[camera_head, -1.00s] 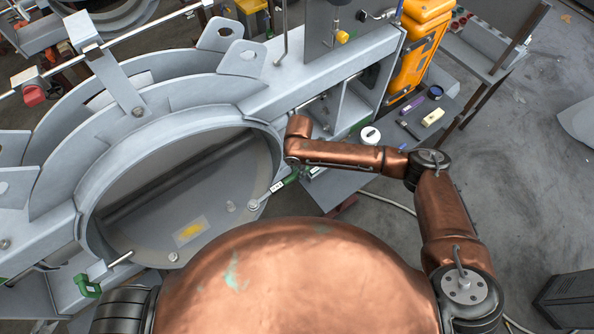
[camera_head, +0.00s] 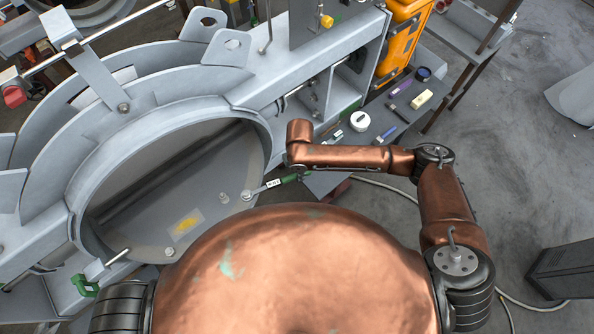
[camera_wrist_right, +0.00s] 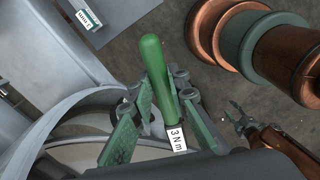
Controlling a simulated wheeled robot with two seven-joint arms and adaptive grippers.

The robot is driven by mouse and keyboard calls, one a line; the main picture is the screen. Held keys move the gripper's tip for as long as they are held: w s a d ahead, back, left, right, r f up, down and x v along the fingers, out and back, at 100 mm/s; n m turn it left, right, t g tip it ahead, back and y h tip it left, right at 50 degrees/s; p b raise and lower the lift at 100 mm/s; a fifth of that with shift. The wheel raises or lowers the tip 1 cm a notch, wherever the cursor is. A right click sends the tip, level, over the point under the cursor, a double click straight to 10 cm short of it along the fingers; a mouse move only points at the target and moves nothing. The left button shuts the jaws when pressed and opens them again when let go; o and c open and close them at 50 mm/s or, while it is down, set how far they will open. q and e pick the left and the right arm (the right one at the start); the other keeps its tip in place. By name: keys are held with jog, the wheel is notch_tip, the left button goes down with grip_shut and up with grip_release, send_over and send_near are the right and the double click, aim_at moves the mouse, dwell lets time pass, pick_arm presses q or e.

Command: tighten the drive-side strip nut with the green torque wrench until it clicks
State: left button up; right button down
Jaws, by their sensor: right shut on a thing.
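The green torque wrench (camera_head: 288,179) reaches from my right gripper to a nut (camera_head: 247,195) near the right rim of the round opening, its head on that nut. In the right wrist view its green handle (camera_wrist_right: 157,75) stands between the finger pads of my right gripper (camera_wrist_right: 163,115), which is shut on it; a "3 Nm" label shows below. In the head view my right forearm covers most of that gripper. My left gripper (camera_wrist_right: 239,119) appears small in the right wrist view, fingers apart and empty. Whether the wrench has clicked cannot be seen.
A grey shelf right of the housing holds a white round tin (camera_head: 360,121) and small tools. An orange case (camera_head: 402,40) stands behind it.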

jog(key=shift+s+d+m, duration=0.2)
jog(key=shift+s+m, duration=0.55)
jog(key=shift+s, duration=0.55)
jog(key=shift+s+d+m, duration=0.2)
jog(key=shift+s+m, duration=0.55)
jog(key=shift+s, duration=0.55)
jog(key=s+m, duration=0.1)
jog(key=s, duration=0.1)
jog(key=s+m, duration=0.1)
jog(key=shift+s+a, duration=0.2)
jog(key=shift+s, duration=0.2)
jog(key=shift+s+a+m, duration=0.1)
jog(key=shift+s+m, duration=0.2)
jog(key=shift+s, duration=0.05)
jog(key=shift+s+a+m, duration=0.15)
jog(key=shift+s+m, duration=0.25)
jog(key=shift+s, duration=0.3)
jog(key=shift+s, duration=0.1)
